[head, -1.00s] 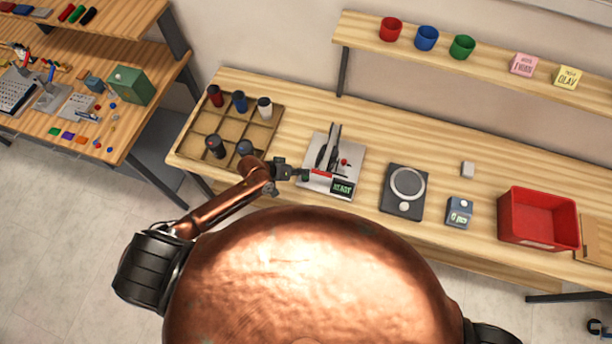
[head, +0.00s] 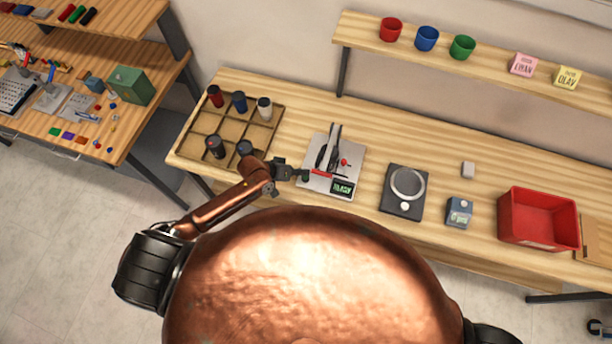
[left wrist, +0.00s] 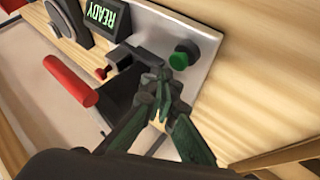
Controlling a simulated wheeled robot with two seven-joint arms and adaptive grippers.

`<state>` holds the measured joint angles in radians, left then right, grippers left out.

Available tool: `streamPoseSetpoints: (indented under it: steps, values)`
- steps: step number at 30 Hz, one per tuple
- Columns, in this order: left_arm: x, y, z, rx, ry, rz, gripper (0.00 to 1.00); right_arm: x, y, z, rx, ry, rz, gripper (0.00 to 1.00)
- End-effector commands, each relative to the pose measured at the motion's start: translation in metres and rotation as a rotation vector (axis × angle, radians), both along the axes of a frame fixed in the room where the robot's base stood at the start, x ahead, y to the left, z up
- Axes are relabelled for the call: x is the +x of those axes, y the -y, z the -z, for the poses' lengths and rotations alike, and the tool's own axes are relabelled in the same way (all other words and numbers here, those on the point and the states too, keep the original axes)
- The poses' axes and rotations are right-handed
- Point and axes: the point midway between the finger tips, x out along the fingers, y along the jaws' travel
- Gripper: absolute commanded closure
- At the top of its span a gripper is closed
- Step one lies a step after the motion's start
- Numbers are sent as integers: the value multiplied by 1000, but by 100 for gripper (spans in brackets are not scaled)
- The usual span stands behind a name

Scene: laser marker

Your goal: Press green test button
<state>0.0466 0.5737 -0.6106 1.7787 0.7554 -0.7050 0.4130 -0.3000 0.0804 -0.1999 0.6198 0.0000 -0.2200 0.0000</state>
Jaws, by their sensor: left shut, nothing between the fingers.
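The laser marker (head: 322,188) is a grey plate on the bench with a dark upright part, a red handle and a dark display with green lettering. In the left wrist view the display (left wrist: 107,16) reads READY. The green button (left wrist: 184,55) sits on a dark base near the plate's edge. My left gripper (head: 302,175) reaches in from the left at the plate's left side. Its fingertips (left wrist: 166,82) are shut and empty, close beside the green button. I cannot tell whether they touch it. The button is mostly hidden by the gripper in the head view. My right gripper is not in view.
A divided wooden tray (head: 205,125) with several dark and coloured cylinders lies left of the marker. A scale (head: 390,203), a small grey-blue device (head: 459,212) and a red bin (head: 538,218) stand to the right. A shelf (head: 490,68) with cups runs behind.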

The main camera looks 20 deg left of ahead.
Motion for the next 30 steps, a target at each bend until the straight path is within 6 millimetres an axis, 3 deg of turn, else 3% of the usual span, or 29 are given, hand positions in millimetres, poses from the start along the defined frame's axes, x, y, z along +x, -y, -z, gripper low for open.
streamPoseSetpoints:
  steps: [30]
  values:
    - [0,0,12,0,0,0,100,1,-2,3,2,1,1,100]
